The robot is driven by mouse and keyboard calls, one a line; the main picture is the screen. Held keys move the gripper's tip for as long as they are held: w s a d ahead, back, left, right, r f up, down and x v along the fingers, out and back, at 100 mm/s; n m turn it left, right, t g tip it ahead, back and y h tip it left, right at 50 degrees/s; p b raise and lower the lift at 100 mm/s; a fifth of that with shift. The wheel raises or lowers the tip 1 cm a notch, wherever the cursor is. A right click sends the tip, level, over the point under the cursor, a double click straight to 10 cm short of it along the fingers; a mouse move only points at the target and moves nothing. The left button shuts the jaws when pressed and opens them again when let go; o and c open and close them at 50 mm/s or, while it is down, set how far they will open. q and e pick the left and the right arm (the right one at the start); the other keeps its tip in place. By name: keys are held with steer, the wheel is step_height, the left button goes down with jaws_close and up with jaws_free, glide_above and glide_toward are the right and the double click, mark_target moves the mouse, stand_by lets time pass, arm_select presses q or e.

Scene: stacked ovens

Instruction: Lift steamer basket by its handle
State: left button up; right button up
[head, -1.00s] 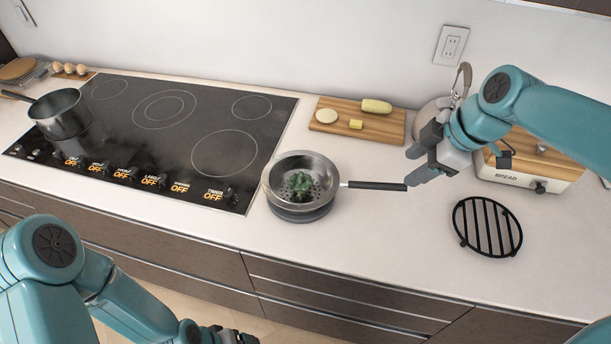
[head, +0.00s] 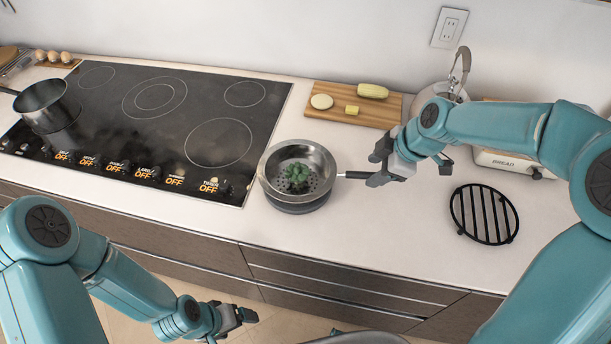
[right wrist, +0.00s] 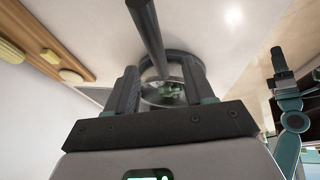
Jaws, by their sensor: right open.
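The steamer basket (head: 297,168) is a round metal pan with a perforated bottom and something green inside. It sits on a dark round base on the counter, right of the cooktop. Its black handle (head: 354,175) points right. My right gripper (head: 378,164) is open at the handle's outer end. In the right wrist view the handle (right wrist: 149,32) passes above and between the open fingers (right wrist: 158,85), and the basket (right wrist: 166,94) shows beyond them. I cannot tell whether the fingers touch the handle. My left gripper (head: 240,316) hangs low in front of the drawers, empty; its jaw opening is unclear.
A cutting board (head: 388,110) with corn and other pieces lies behind the handle. A black trivet (head: 484,214) lies right. A pot (head: 47,105) stands on the cooktop (head: 151,126). A kettle (head: 440,92) and bread box (head: 512,163) are behind my right arm. The front counter is clear.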

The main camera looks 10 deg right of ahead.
mark_target(366, 173)
steer(key=p+x, duration=0.1)
steer(key=x, duration=0.4)
steer(key=shift+w+a+r+p, duration=0.1)
steer(key=shift+a+p, duration=0.05)
steer(key=shift+p, duration=0.25)
steer(key=shift+a, duration=0.15)
jaws_close()
